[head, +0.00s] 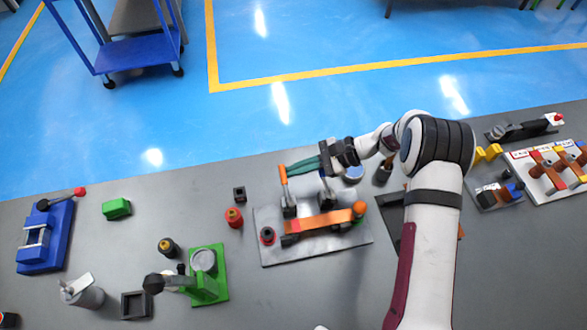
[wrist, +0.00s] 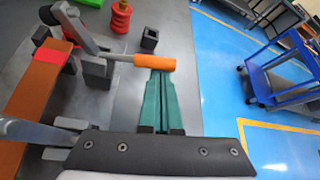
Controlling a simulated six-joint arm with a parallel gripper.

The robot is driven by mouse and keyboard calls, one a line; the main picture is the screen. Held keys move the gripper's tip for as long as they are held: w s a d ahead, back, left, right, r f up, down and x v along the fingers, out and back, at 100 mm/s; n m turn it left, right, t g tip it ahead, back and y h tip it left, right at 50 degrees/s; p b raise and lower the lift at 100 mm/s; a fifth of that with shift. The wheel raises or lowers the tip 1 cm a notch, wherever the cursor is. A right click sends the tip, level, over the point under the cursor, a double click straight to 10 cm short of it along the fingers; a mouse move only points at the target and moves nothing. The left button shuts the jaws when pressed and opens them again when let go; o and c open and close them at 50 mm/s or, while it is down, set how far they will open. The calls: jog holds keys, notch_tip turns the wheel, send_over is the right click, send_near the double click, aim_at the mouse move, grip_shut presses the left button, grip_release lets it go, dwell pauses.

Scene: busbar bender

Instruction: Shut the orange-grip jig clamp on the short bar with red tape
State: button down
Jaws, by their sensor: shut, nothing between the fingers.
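The orange-grip clamp (head: 284,177) stands at the left of the grey jig plate (head: 264,218), its lever raised. In the wrist view the orange grip (wrist: 155,62) lies across the fingertips. The copper-coloured bar (head: 318,222) lies across the jig; in the wrist view the bar (wrist: 32,105) has red tape (wrist: 58,46) near this clamp's base. My gripper (head: 288,169) is shut and empty, its teal fingers together; in the wrist view the fingertips (wrist: 160,76) are right at the grip. I cannot tell whether they touch it.
A second grey clamp (head: 327,190) stands to the right on the plate, partly behind my gripper. A red part (head: 234,217) and a black block (head: 239,194) stand left of the plate.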

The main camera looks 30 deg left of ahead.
jog(key=shift+r, duration=0.25)
jog(key=shift+s+d+r+n+t+y, duration=0.15)
jog(key=shift+r+n+t+y, duration=0.15)
jog(key=shift+r+n+y, duration=0.2)
jog(key=shift+s+d+r+n+t+y, duration=0.15)
jog(key=shift+r+n+t+y, duration=0.15)
jog(key=shift+r+n+y, duration=0.25)
jog(key=shift+n+t+y, duration=0.4)
jog(key=shift+n+y, duration=0.15)
jog(key=shift+n, duration=0.3)
jog(key=shift+s+d+r, duration=1.35)
jog(key=shift+r, duration=0.25)
jog(key=shift+s+d+r, duration=0.1)
jog(key=shift+s, duration=0.1)
jog(key=f+v, duration=0.2)
jog(key=v, duration=0.7)
jog(key=shift+d+r, duration=0.15)
jog(key=shift+d, duration=0.65)
